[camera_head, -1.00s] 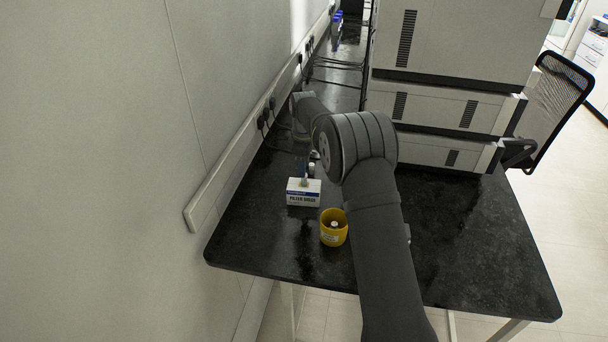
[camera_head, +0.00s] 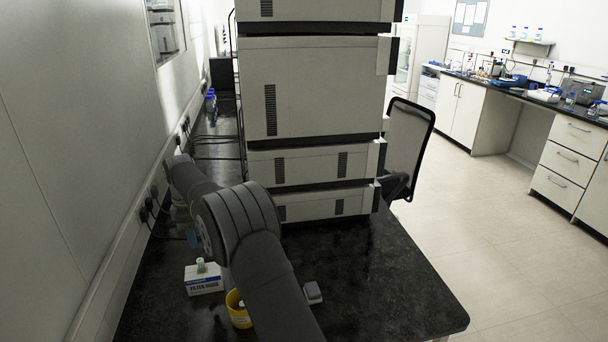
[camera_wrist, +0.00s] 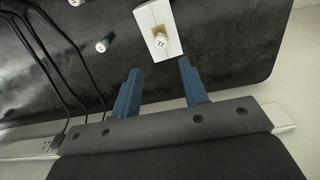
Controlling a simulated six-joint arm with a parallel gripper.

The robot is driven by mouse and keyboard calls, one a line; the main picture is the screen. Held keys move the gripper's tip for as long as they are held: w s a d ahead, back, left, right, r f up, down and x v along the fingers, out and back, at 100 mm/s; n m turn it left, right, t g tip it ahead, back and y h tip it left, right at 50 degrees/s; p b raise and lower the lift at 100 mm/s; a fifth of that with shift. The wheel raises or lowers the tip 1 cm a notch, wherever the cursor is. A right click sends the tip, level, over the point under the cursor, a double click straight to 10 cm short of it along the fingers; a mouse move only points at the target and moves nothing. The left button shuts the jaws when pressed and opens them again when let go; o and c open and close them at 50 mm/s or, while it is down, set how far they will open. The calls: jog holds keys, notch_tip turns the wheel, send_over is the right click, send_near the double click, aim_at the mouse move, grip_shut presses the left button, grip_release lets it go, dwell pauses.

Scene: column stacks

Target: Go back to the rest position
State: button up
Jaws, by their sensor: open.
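My gripper (camera_wrist: 160,70) shows in the wrist view with its two blue fingers apart and nothing between them. A white box (camera_wrist: 158,22) lies just beyond the fingertips, with a white-capped vial (camera_wrist: 160,40) on it. In the head view the filter box (camera_head: 205,285) stands on the black bench with the small capped vial (camera_head: 201,266) upright on top. My arm bends over the bench in the head view. Only a bit of blue finger shows behind it, above the box; the rest of the gripper is hidden.
A yellow tub (camera_head: 237,312) with a white item inside stands beside my arm. A small grey device (camera_head: 313,292) lies right of it. Tall stacked instruments (camera_head: 312,90) stand behind. The wall with sockets and black cables is close on the left. The front right bench is clear.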

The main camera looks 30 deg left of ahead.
aim_at(200, 260)
notch_tip(200, 260, down, 11)
jog(key=shift+f, duration=0.2)
notch_tip(200, 260, up, 3)
jog(key=shift+f, duration=0.15)
jog(key=shift+r, duration=0.7)
